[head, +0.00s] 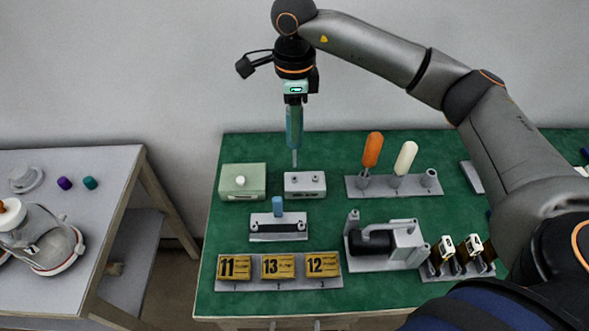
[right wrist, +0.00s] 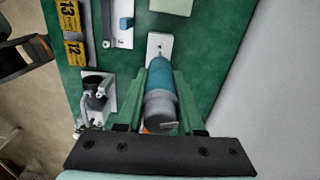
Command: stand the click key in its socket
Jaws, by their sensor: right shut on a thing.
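The click key (head: 294,127), a tool with a teal handle and a thin grey shaft, hangs nearly upright in my right gripper (head: 295,103). In the right wrist view the teal handle (right wrist: 161,82) lies between the two green fingers of my right gripper (right wrist: 160,95). A grey rack (head: 380,187) holds an orange-handled tool (head: 372,150) and a cream-handled tool (head: 405,158) upright. Its right-hand socket (head: 429,178) is empty.
A green box (head: 243,182) stands left of the grey block. In front are a blue-knobbed fixture (head: 278,208), a pump (head: 386,244) and yellow numbered blocks (head: 279,267). A side table (head: 100,165) with a clear canister (head: 40,240) is at left. Green mat is bare between fixtures.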

